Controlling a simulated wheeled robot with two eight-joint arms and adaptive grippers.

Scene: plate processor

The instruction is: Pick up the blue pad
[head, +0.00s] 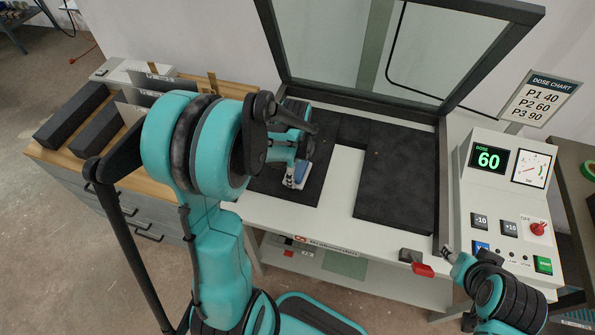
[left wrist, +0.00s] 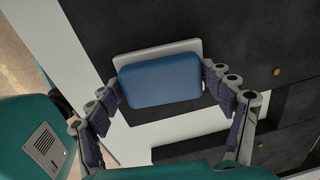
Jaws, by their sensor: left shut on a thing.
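The blue pad (left wrist: 160,80) is a rounded block between the two fingers of my left gripper (left wrist: 163,88) in the left wrist view. The fingers press on its two short sides. A pale flat plate (left wrist: 150,51) shows just behind the pad; I cannot tell whether they touch. In the head view the pad (head: 302,172) is small and partly hidden by my left gripper (head: 297,176), over the left dark panel of the open machine. My right gripper (head: 452,257) is at the lower right, by the machine's front right corner. Its fingers are too small to read.
The machine's framed glass lid (head: 385,50) stands raised at the back. The right dark panel (head: 398,180) is bare. A control panel (head: 488,160) showing 60 stands on the right. Black blocks (head: 72,115) lie on the wooden cabinet at left. A red-tipped latch (head: 423,270) is at the front edge.

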